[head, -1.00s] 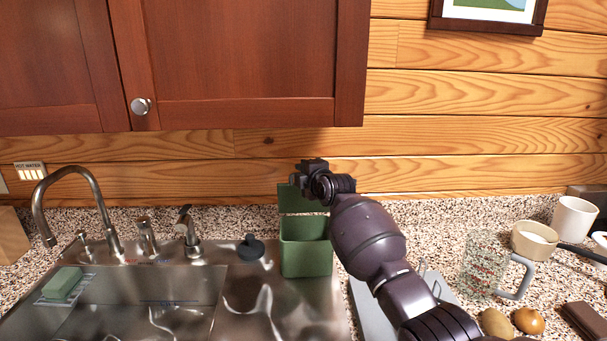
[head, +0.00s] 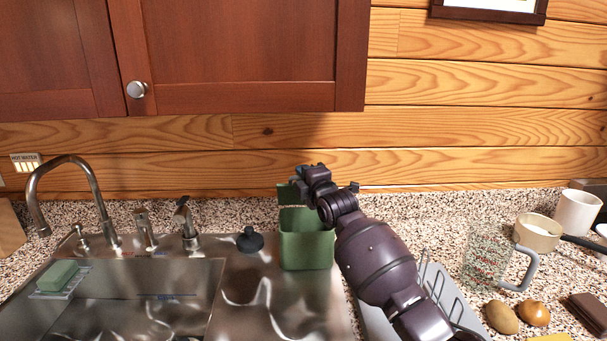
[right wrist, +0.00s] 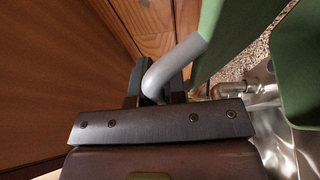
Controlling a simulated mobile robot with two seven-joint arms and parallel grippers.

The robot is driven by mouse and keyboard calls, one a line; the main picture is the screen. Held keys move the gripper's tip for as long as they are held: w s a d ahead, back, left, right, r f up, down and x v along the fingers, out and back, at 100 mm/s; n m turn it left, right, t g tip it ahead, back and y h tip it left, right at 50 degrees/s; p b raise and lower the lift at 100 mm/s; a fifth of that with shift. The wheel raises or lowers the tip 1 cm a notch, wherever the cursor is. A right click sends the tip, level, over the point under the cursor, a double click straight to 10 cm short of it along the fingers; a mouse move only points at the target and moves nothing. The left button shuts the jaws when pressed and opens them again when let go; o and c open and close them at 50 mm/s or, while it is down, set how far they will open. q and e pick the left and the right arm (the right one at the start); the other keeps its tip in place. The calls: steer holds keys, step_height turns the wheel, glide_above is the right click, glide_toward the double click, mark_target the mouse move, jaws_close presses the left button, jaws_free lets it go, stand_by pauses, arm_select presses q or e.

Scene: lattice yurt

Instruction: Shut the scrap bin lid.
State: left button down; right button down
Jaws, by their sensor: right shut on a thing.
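The green scrap bin (head: 307,250) stands on the steel surface right of the sink, its top open. Its green lid (head: 287,193) is raised at the back, partly hidden behind my right gripper (head: 303,182). In the right wrist view, a bent grey handle (right wrist: 178,64) joins the lid (right wrist: 232,32), and my right gripper (right wrist: 155,92) is shut on that handle. The bin's green wall (right wrist: 299,65) shows at the right of that view. My left gripper is not in view.
A black sink stopper (head: 250,241) sits left of the bin. The tap (head: 85,175) and soap (head: 58,276) are further left. A dish rack (head: 437,290), glass mug (head: 487,258) and potatoes (head: 502,317) lie right. A wooden cabinet (head: 240,60) hangs above.

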steer(key=s+f+t, duration=0.1)
steer(key=s+f, duration=0.3)
steer(key=shift+s+n, duration=0.2)
steer(key=shift+n, duration=0.1)
steer(key=shift+f, duration=0.1)
steer(key=c, duration=1.4)
jaws_free()
steer(key=shift+s, duration=0.1)
steer(key=shift+c, duration=0.2)
steer(key=shift+d, duration=0.1)
steer(key=v, duration=1)
steer(key=shift+s+d+f, duration=0.15)
steer(key=shift+s, duration=0.15)
